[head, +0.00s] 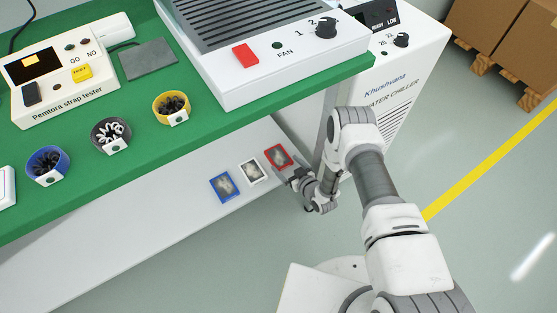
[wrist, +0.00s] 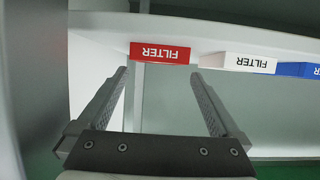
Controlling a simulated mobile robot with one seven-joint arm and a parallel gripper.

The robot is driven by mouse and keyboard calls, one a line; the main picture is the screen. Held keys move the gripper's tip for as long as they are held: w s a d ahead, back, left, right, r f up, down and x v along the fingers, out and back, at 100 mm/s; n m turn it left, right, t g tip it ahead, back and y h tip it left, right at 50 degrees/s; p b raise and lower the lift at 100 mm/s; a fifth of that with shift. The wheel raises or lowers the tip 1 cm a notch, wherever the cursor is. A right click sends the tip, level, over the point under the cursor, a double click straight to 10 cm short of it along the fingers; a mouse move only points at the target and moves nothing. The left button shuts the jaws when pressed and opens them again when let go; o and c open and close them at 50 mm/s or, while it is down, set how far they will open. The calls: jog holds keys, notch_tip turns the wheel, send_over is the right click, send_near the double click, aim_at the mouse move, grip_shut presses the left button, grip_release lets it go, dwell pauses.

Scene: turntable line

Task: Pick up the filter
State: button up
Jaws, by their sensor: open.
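Three filters lie in a row on the lower shelf (head: 130,235) in the head view. They are a blue-framed filter (head: 225,187), a white-framed filter (head: 252,171) and a red-framed filter (head: 278,157). In the wrist view the red filter (wrist: 160,53) shows its labelled edge, with the white filter (wrist: 237,63) and the blue filter (wrist: 298,70) to its right. My gripper (wrist: 163,80) is open and empty. Its fingers point toward the red filter, which appears between and just beyond the fingertips. In the head view my gripper (head: 294,178) is beside the red filter.
The green bench top (head: 215,135) overhangs the shelf. It carries blue (head: 48,165), grey (head: 111,135) and yellow (head: 171,107) cups, a strap tester (head: 62,70) and a fan unit (head: 265,50). A bench leg (head: 328,118) stands close to my arm. A water chiller (head: 405,85) is at right.

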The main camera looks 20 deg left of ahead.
aim_at(278, 156)
jog(key=b+x, duration=0.2)
jog(key=x, duration=0.2)
jog(key=shift+w+a+f+b, duration=0.15)
jog(key=shift+w+f+b, duration=0.1)
jog(key=shift+f+b, duration=0.1)
jog(key=shift+w+a, duration=0.25)
jog(key=shift+a, duration=0.1)
jog(key=c, duration=1.1)
jog(key=shift+r, duration=0.1)
